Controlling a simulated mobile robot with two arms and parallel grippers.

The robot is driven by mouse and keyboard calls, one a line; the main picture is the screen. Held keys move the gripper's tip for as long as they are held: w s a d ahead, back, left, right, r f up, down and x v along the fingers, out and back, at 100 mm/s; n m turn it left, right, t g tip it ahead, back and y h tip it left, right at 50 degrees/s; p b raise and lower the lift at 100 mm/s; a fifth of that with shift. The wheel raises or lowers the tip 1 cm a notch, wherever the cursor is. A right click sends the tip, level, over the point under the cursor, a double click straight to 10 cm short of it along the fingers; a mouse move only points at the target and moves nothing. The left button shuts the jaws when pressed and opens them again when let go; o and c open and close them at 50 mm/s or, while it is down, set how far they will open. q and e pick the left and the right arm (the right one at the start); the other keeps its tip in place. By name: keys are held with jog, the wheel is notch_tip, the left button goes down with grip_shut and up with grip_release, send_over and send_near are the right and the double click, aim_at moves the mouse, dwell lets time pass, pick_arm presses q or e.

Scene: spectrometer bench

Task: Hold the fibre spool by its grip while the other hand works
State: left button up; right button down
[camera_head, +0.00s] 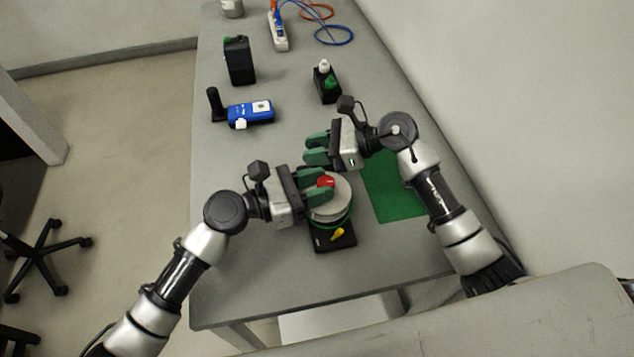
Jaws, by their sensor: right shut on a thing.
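The fibre spool (331,212) is a pale round disc with a green edge, on a black base (320,245) near the front of the bench. Its red grip (327,181) shows on top. My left gripper (324,183) is at the red grip, with its green fingers on either side of it; I cannot tell whether they press on it. My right gripper (313,149) is just beyond the spool, pointing left. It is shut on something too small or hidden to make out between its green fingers.
A yellow piece (337,234) shows on the black base. A green mat (398,202) lies right of the spool. Farther back are a blue device (251,111), a black box (239,62), a black holder with a bottle (327,84) and a power strip (278,36) with cables. The left front bench is clear.

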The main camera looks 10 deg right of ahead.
pick_arm(q)
jog(key=c, duration=0.3)
jog(key=shift+w+m+g, duration=0.1)
jog(key=shift+m+g, duration=0.2)
jog(key=shift+g, duration=0.2)
jog(key=m+g, duration=0.1)
jog(key=g, duration=0.1)
jog(key=m+g, duration=0.1)
jog(key=g, duration=0.1)
jog(key=shift+w+m, duration=0.2)
jog(key=shift+m, duration=0.1)
jog(key=shift+w+m+g+y, duration=0.2)
jog(key=shift+m+g+y, duration=0.3)
jog(key=shift+m+g, duration=1.25)
jog(key=shift+g, duration=0.65)
jog(key=o, duration=0.9)
